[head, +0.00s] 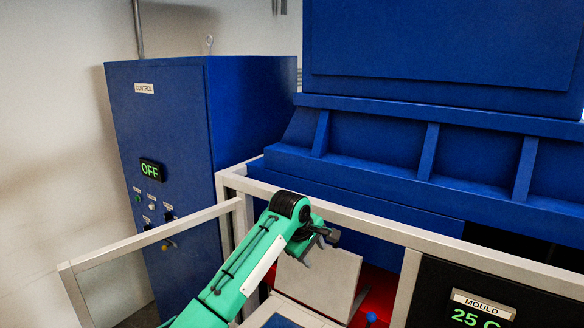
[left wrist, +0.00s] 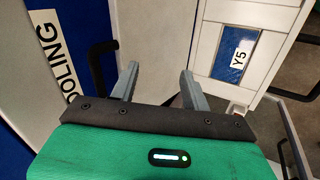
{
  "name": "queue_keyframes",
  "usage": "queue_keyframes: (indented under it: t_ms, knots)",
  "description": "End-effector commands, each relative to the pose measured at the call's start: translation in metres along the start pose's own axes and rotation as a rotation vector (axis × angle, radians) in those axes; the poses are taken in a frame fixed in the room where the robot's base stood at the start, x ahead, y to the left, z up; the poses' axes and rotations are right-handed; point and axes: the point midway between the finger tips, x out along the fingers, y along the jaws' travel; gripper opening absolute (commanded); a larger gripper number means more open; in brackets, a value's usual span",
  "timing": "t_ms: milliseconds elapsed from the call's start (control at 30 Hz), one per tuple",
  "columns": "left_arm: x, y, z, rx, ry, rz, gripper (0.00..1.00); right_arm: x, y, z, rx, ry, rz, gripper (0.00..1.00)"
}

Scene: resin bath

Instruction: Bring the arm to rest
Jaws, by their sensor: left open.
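My left arm (head: 240,268) is green and reaches in from the bottom of the head view. My left gripper (head: 322,250) is at its end, in front of the metal railing and above a pale grey panel. In the left wrist view, the two grey fingers of my left gripper (left wrist: 160,72) stand apart with nothing between them. My right gripper is in neither view.
A blue control cabinet (head: 160,120) with an "OFF" display stands at the left. A metal railing (head: 340,215) runs in front of a large blue machine (head: 380,140). A "MOULD" display (head: 480,310) is lower right.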

Motion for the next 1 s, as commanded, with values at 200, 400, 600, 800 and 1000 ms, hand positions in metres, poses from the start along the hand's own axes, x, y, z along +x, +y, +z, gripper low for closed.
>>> queue_keyframes:
  t_ms: [200,400,600,800,1000]
  knots:
    - [0.040,-0.068,0.017,0.125,-0.041,0.003,0.47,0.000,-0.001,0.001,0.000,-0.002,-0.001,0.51]
    - [0.067,-0.143,0.033,0.259,-0.058,0.012,0.47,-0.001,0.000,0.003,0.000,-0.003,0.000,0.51]
    - [0.080,-0.224,0.048,0.381,-0.054,0.010,0.47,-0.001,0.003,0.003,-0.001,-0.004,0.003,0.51]
    - [0.079,-0.307,0.063,0.498,-0.036,-0.013,0.47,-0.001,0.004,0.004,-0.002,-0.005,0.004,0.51]
    - [0.066,-0.378,0.077,0.602,-0.014,-0.052,0.47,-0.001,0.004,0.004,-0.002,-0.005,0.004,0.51]
